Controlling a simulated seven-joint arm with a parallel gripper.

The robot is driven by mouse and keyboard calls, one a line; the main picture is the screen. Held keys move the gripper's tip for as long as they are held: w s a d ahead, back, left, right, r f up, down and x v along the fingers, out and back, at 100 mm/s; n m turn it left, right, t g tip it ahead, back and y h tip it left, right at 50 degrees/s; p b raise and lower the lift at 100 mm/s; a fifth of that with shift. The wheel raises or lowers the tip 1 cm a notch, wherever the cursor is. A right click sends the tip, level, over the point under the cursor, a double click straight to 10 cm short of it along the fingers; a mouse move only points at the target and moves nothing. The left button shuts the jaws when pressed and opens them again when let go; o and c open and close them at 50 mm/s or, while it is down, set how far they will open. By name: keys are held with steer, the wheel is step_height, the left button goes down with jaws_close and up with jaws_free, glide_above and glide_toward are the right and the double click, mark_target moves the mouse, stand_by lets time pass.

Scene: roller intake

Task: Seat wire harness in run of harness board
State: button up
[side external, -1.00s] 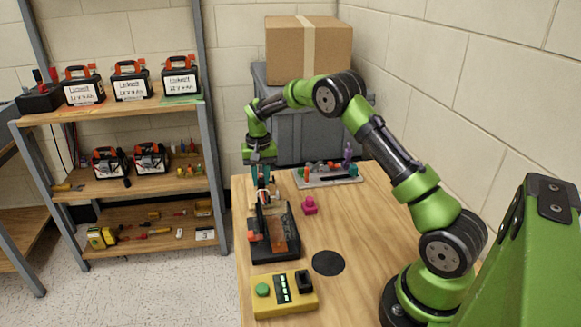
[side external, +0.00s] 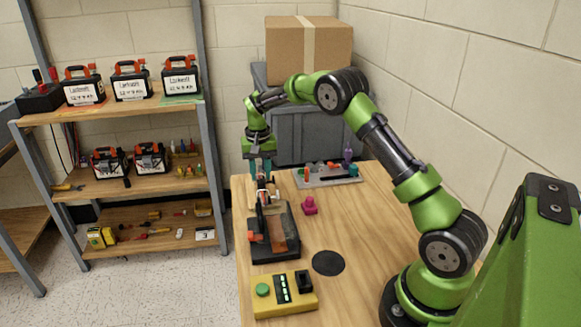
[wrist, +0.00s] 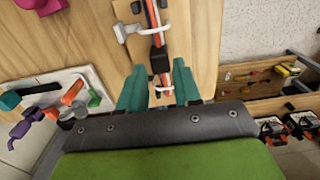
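My gripper (wrist: 160,85) points down with its two teal fingers apart, one on each side of the wire harness. It also shows in the side view (side external: 261,172) at the far end of the harness board (side external: 288,247), a dark base with a brown panel. The harness (wrist: 151,15) is a bundle of red, blue and pale wires with a black block (wrist: 158,58) just past the fingertips. White clips (wrist: 124,33) stand beside and around the bundle. The wire end between the fingers is partly hidden, and I cannot tell how deep the wires sit.
A magenta knob-like part (side external: 309,206) stands right of the board. A grey tray of coloured parts (side external: 327,182) lies behind it. A yellow button box (side external: 285,294) and a black disc (side external: 328,263) are in front. The table's left edge is close to the board.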

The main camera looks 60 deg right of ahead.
steer(key=shift+r, duration=0.3)
steer(key=o, duration=0.6)
steer(key=shift+c, duration=0.2)
steer(key=shift+r, duration=0.1)
